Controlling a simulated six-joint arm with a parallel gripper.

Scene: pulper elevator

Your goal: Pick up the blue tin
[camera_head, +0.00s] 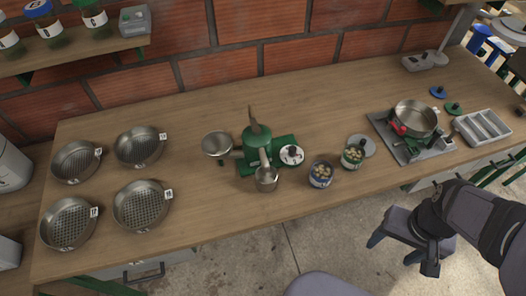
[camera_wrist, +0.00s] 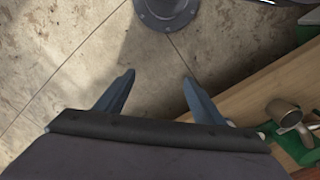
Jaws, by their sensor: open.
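The blue tin (camera_head: 320,174) stands upright on the wooden counter in the head view, near its front edge and right of the green pulper. It is open at the top and holds pale pieces. A similar green tin (camera_head: 354,153) stands just right of it. My gripper (camera_head: 392,248) is in front of the counter, over the floor, to the right of and well apart from the blue tin. In the wrist view my gripper (camera_wrist: 158,76) is open, with nothing between its fingers. The blue tin does not show in the wrist view.
The green pulper (camera_head: 256,150) with metal cups stands left of the tins. Several round sieves (camera_head: 140,147) sit at the left. A pot on a burner (camera_head: 414,117) and a grey slotted tray (camera_head: 482,128) are at the right. The counter's front edge (camera_wrist: 240,108) shows in the wrist view.

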